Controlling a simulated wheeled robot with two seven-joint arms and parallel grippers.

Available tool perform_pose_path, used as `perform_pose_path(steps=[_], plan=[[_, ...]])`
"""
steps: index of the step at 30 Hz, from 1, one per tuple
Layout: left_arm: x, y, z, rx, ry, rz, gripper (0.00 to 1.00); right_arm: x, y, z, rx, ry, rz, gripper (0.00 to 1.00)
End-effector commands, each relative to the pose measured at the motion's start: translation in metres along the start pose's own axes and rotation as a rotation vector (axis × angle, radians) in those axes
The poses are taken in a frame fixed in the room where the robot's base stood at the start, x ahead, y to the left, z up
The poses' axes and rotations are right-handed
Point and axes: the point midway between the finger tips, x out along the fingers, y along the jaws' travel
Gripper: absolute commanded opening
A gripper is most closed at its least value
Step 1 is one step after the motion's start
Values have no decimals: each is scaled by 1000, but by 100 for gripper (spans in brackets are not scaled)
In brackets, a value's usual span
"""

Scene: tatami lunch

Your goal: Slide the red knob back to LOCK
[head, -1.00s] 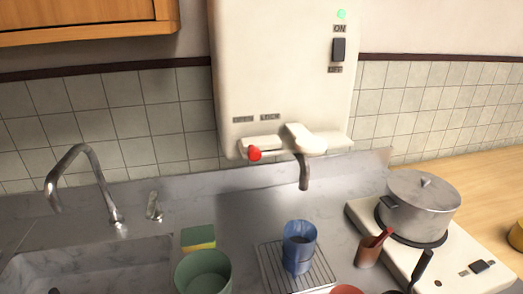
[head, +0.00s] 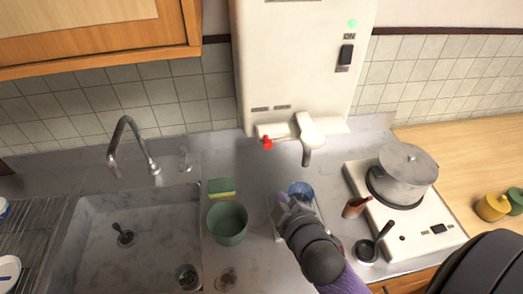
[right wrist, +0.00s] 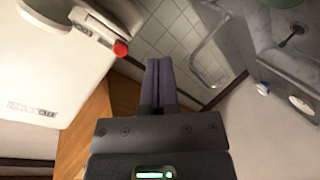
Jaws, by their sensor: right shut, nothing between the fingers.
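The red knob (head: 267,142) is at the left part of the white ledge along the bottom of the wall-mounted dispenser (head: 300,60). Two small labels are above the ledge; the knob is below the left one, and their lettering is too small to read now. The knob also shows in the right wrist view (right wrist: 121,48), up and left of my fingers. My right gripper (head: 284,202) is shut and empty, below and apart from the knob, over the counter by the blue cup. My left gripper does not show.
The spout (head: 307,155) hangs right of the knob. The blue cup (head: 301,188) stands partly hidden behind my right gripper. A green bowl (head: 227,223) and sponge (head: 221,187) are to the left, near the sink (head: 130,235). A pot (head: 405,175) sits on the stove at right.

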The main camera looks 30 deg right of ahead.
Motion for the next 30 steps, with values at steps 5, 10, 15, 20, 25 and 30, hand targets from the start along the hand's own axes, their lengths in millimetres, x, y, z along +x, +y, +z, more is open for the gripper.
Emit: perform_pose_path(steps=[5, 10, 15, 20, 25, 30], plan=[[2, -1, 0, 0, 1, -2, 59, 10, 19, -28, -356, 272, 215, 0], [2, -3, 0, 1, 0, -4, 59, 8, 19, -42, -515, 398, 298, 0], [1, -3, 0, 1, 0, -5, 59, 7, 19, -44, -534, 416, 310, 0], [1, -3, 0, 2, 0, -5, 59, 7, 19, -44, -531, 416, 309, 0], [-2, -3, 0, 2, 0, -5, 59, 21, 23, -52, -529, 415, 310, 0], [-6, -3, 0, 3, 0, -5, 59, 52, 30, -69, -529, 416, 311, 0]])
